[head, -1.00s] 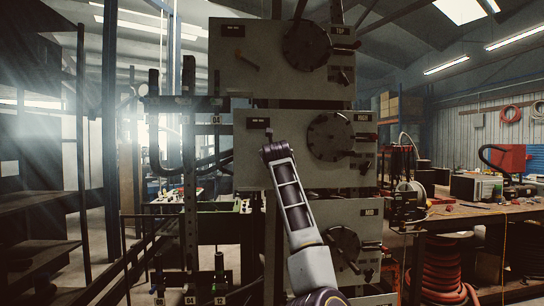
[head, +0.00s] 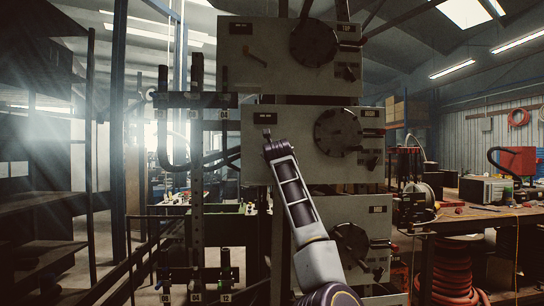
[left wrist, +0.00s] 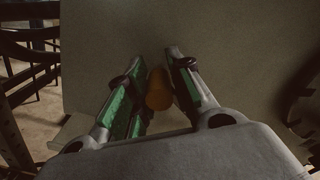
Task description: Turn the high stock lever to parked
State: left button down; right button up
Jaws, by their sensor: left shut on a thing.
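The high stock box (head: 300,170) is the middle grey panel of the stack, with a dark round disc (head: 338,132) on its right half. My left arm reaches up in front of the panel's left half, and its gripper (head: 267,136) is at the panel face below a small dark plate (head: 265,118). In the left wrist view my left gripper (left wrist: 158,85) is shut on an orange-brown rounded handle (left wrist: 158,90), which sits between the green-padded fingers. The rest of the high lever is hidden behind the gripper. My right gripper is not in view.
The top panel (head: 285,85) above has its own short tilted lever (head: 255,57). The mid panel (head: 370,212) is below, partly behind my arm. A black hose rack (head: 197,150) stands close on the left. A workbench (head: 490,218) is at the right.

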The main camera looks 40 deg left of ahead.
pick_arm(q)
jog(key=shift+w+a+f+g, duration=0.15)
jog(key=shift+f+g, duration=0.15)
jog(key=shift+f, duration=0.35)
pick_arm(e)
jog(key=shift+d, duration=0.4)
pick_arm(q)
jog(key=c, duration=1.6)
grip_release()
jog(key=shift+o, duration=1.4)
jog(key=shift+s+r, duration=0.15)
jog(key=shift+s, duration=0.05)
jog(key=shift+r, duration=0.1)
jog(key=shift+w, duration=0.1)
jog(key=shift+s+d+r, duration=0.2)
jog(key=shift+s+d, duration=0.15)
jog(key=shift+d, duration=0.1)
jog(key=v, duration=1.1)
jog(key=shift+f, duration=0.25)
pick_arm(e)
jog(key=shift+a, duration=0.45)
pick_arm(q)
jog(key=shift+s+a, duration=0.1)
